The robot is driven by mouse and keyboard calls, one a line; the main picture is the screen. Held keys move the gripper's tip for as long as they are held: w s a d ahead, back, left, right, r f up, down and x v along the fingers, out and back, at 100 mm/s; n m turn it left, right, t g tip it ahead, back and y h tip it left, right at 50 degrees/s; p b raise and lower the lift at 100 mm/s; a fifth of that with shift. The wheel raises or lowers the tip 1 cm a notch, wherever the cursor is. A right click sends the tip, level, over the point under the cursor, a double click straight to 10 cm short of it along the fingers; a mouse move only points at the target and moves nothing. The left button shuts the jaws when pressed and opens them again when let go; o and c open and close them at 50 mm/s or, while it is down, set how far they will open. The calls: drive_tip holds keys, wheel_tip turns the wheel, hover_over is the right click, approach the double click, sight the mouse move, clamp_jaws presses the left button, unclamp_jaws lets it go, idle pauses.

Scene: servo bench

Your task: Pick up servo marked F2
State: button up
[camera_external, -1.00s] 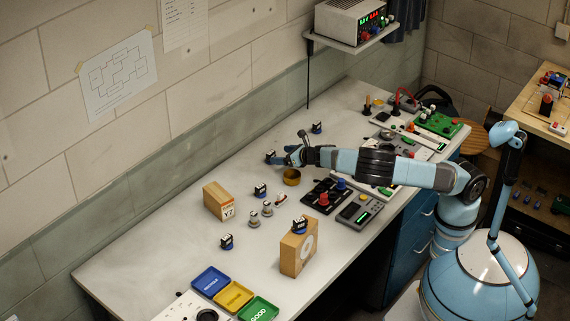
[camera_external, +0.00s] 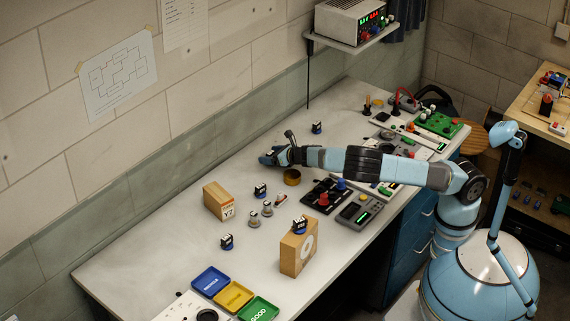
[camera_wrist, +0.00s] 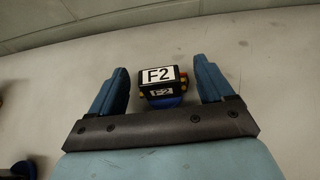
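The servo marked F2 (camera_wrist: 162,80) is a small black and blue block with white F2 labels. In the wrist view it sits between the two blue fingers of my gripper (camera_wrist: 160,86), with visible gaps on both sides. My gripper is open, and its fingers reach along either side of the servo. In the external view my gripper (camera_external: 271,158) is low over the far side of the bench, near the wall. The F2 servo cannot be made out clearly there, as my gripper covers that spot.
Another servo (camera_external: 317,127) lies farther back, and one (camera_external: 260,190) lies nearer. A wooden box (camera_external: 218,201) stands to the left. The bench surface (camera_external: 240,150) towards the wall is clear.

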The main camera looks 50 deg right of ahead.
drive_tip(key=c, duration=1)
drive_tip(key=shift+r, duration=0.1)
